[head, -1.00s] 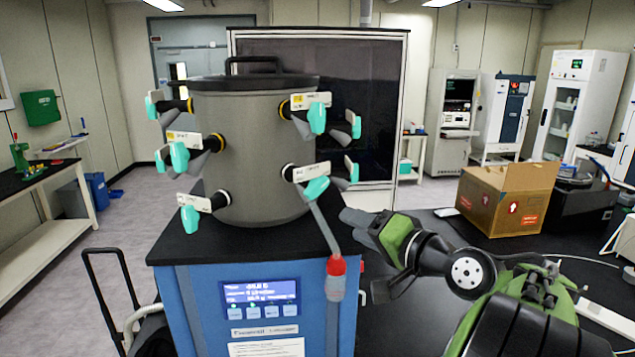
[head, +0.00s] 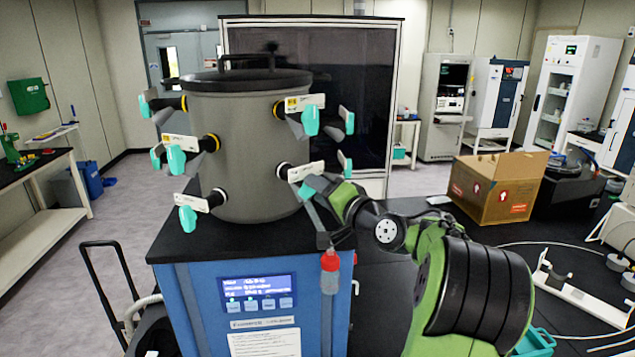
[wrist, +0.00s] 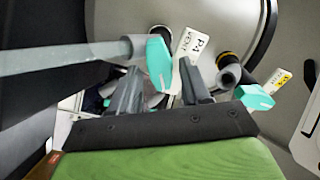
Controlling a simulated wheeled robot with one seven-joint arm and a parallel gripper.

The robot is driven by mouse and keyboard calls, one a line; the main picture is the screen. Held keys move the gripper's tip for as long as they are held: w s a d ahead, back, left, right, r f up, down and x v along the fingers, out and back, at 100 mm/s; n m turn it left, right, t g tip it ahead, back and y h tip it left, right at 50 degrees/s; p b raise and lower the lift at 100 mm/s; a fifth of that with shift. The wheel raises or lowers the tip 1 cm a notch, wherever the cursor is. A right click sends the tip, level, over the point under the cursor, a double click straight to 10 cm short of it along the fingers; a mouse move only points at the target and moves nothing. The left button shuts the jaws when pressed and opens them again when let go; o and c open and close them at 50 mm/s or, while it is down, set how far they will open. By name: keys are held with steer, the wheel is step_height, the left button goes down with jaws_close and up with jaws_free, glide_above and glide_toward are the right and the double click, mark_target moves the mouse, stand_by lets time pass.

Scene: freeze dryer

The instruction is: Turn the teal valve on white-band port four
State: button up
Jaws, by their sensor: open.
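The port labelled P4 (wrist: 194,44) shows in the wrist view with a pale band at its base. Its teal valve (wrist: 158,63) lies between the two fingers of my gripper (wrist: 158,88), which are apart; I cannot tell whether they touch it. In the head view this is the lower right port (head: 284,171) on the grey drum, with a white band. Its teal valve (head: 307,191) is partly hidden by my gripper (head: 318,186). A grey tube runs from this port to a red-capped vessel (head: 330,270) hanging below.
A yellow-banded port with a teal valve (wrist: 255,97) is close on the right in the wrist view. Other teal valves (head: 311,121) ring the grey drum (head: 240,140). A cardboard box (head: 490,190) stands on the black bench at right.

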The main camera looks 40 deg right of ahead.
steer(key=shift+w+d, duration=0.1)
steer(key=shift+w, duration=0.4)
jaws_close()
